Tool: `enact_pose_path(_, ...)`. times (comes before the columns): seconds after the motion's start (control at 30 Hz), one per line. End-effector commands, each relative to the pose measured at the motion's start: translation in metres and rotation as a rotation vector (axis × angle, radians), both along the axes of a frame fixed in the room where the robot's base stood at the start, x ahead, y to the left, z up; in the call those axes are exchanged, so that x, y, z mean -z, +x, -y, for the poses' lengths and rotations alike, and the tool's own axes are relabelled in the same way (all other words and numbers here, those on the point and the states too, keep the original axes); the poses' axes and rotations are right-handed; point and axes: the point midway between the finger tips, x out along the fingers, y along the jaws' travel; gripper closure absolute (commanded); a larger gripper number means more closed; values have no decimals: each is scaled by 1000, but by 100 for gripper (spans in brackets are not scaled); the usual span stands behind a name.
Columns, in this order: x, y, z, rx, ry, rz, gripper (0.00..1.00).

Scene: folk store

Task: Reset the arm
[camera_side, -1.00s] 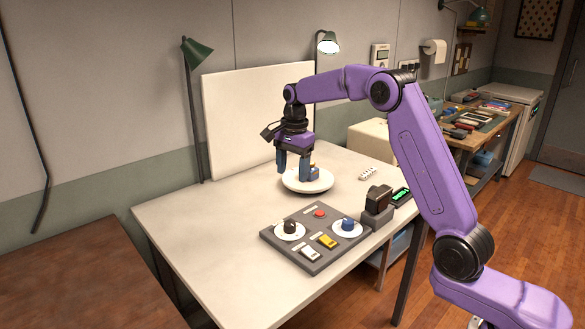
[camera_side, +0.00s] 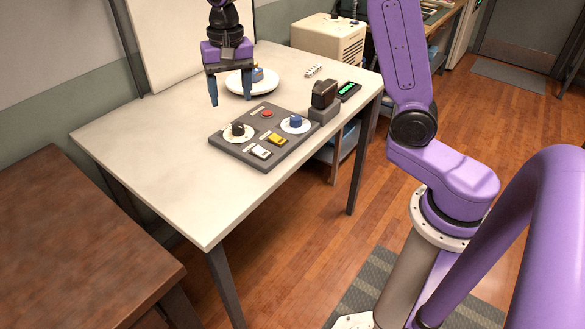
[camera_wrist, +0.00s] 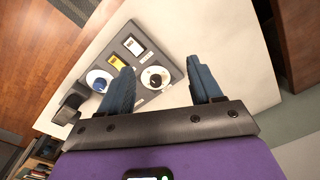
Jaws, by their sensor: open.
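My gripper (camera_side: 231,92) is at the upper left of the side view, above the white table (camera_side: 165,140), with its blue fingers pointing down. The fingers are apart with nothing between them. In the wrist view my gripper (camera_wrist: 163,88) also shows open and empty. A white plate (camera_side: 240,87) stands on the table behind and to the right of the fingers in the picture, with a small blue and yellow object (camera_side: 257,75) on it. The fingers hide part of the plate.
A grey control panel (camera_side: 284,150) with knobs, a red button and two switches lies in front of my gripper. It also shows in the wrist view (camera_wrist: 139,22). A black device (camera_side: 323,95), a green-screen device (camera_side: 349,91) and a white strip (camera_side: 314,71) lie rightward. The table's left part is clear.

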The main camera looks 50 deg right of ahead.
Motion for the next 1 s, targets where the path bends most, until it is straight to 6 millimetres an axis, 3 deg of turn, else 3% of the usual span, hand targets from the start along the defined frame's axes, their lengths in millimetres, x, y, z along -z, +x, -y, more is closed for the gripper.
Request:
enact_pose_path(0.2,0,-62,-20,-324,-9,2,36)
enact_pose_path(0.47,5,-140,-26,-711,-18,8,36)
enact_pose_path(0.8,20,-243,-6,-1215,-29,14,36)
enact_pose_path(1.0,31,-293,15,-1478,-34,19,36)
